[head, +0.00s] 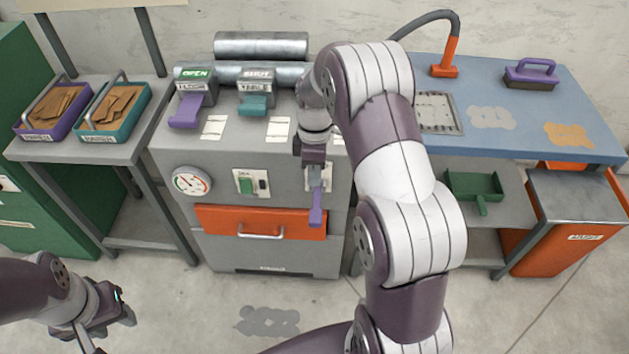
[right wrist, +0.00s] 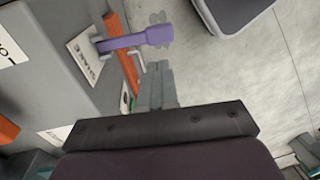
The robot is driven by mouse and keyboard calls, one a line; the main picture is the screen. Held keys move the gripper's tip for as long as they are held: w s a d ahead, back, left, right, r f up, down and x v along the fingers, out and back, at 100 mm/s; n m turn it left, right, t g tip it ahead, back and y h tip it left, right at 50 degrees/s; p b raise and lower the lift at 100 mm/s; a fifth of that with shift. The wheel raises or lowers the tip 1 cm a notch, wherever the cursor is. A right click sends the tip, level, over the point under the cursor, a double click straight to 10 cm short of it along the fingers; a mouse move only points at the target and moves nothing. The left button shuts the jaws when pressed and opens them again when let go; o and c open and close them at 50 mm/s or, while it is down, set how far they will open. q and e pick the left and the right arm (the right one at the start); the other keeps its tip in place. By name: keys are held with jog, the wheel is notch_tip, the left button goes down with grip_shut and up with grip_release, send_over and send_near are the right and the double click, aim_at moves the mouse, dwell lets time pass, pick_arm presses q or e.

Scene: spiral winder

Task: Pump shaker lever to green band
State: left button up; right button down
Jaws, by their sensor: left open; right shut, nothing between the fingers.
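The shaker lever is a purple handle (head: 317,209) at the right of the grey machine's front. In the right wrist view the lever (right wrist: 146,38) sticks out from a white plate marked SHAKE (right wrist: 86,52). My right gripper (head: 315,180) is shut and empty, close above the lever in the head view. Its grey fingers (right wrist: 157,88) appear apart from the lever in the right wrist view. The round gauge (head: 192,183) on the machine's front left has a coloured rim with green and red; its needle is too small to read surely. My left gripper (head: 128,312) is open and empty, low at the left.
The machine has an orange drawer (head: 225,219), a green switch (head: 246,186), and purple (head: 185,112) and teal (head: 252,106) levers on top. A side table with two bins (head: 115,106) stands left, a blue bench (head: 590,115) right.

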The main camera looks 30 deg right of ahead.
aim_at(314, 216)
jog(key=f, duration=0.3)
jog(key=s+f, duration=0.1)
jog(key=f, duration=0.3)
jog(key=a+f, duration=0.1)
jog(key=f, duration=0.2)
jog(key=shift+s+f, duration=0.2)
jog(key=shift+s, duration=0.05)
